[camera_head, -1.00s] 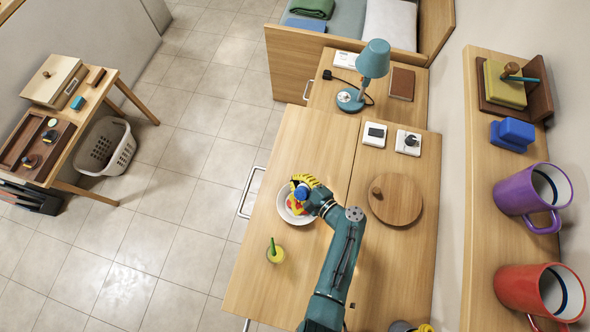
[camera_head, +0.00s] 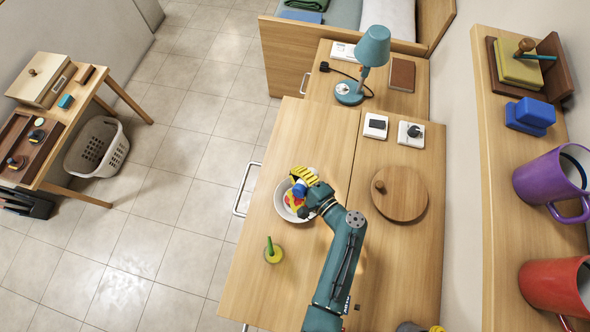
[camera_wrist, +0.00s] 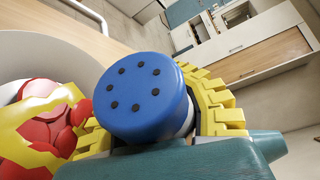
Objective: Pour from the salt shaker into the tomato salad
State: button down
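The salt shaker has a blue cap with several dark holes (camera_wrist: 142,98) and a white body, mostly hidden by my fingers. It also shows in the head view (camera_head: 299,190). My gripper (camera_head: 304,184), with yellow fingers, is shut on the shaker and holds it tilted above the bowl. The tomato salad (camera_wrist: 45,125), red pieces with yellow ones, lies in a white bowl (camera_head: 280,208) on the wooden table. In the wrist view the salad is left of the cap. I cannot see any salt falling.
A glass with yellow drink and a green straw (camera_head: 273,251) stands on the table in front of the bowl. A round wooden lid (camera_head: 403,197) lies to the right. A white switch box (camera_head: 411,134) and a teal lamp (camera_head: 372,50) are behind.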

jog(key=shift+w+d+f+n+t+y+b, duration=0.2)
jog(key=shift+n+t+b, duration=0.25)
jog(key=shift+n+b, duration=1.05)
jog(key=shift+w+d+f+n+t+y+b, duration=0.15)
jog(key=shift+n+t+b, duration=0.45)
jog(key=shift+b, duration=1.65)
jog(key=shift+s+a+r+n+y+b, duration=0.1)
jog(key=shift+r+n+y+b, duration=0.1)
jog(key=shift+r+n+b, duration=0.35)
jog(key=shift+a+r+n+y+b, duration=0.1)
jog(key=shift+r+n+y+b, duration=0.1)
jog(key=shift+n+b, duration=0.55)
jog(key=shift+r+b, duration=0.1)
jog(key=shift+b, duration=0.25)
jog(key=shift+s+a+r+n+t+y+b, duration=0.15)
jog(key=shift+r+n+t+y+b, duration=0.2)
jog(key=shift+n+b, duration=1.1)
